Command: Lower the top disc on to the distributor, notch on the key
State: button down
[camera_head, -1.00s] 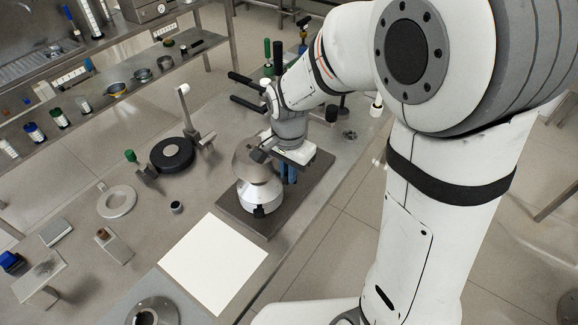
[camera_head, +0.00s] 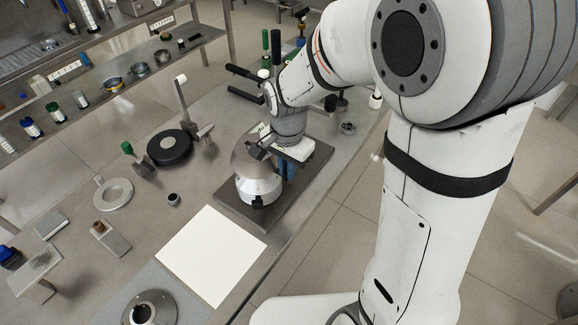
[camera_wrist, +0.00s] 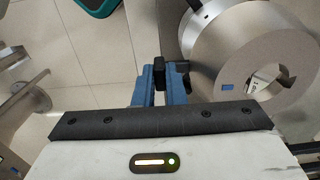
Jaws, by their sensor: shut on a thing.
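The top disc (camera_head: 252,161), a grey metal cone, sits low over the silver distributor (camera_head: 262,190) and covers its upper part. I cannot tell whether the two touch. My gripper (camera_wrist: 172,77) has blue fingers with black tips and is shut on the disc at its rim. In the wrist view the disc (camera_wrist: 215,50) lies to the right of the fingers, with a round opening in its middle. Through the opening a pale part and a small dark mark show. I cannot make out whether the notch lines up with the key.
The distributor stands on a dark base plate (camera_head: 229,205) near the bench's front edge. To the left are a white sheet (camera_head: 211,255), a flat ring (camera_head: 101,194), a black disc (camera_head: 169,147) and a small cup (camera_head: 173,199). A flanged part (camera_head: 168,302) lies at the front.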

jog(key=shift+f+b, duration=0.3)
jog(key=shift+f, duration=0.25)
jog(key=shift+f+b, duration=1.65)
jog(key=shift+f, duration=0.4)
jog(key=shift+f, duration=0.15)
jog(key=shift+f+b, duration=0.35)
jog(key=shift+b, duration=0.1)
jog(key=c, duration=1.4)
grip_release()
jog(key=shift+r, duration=0.1)
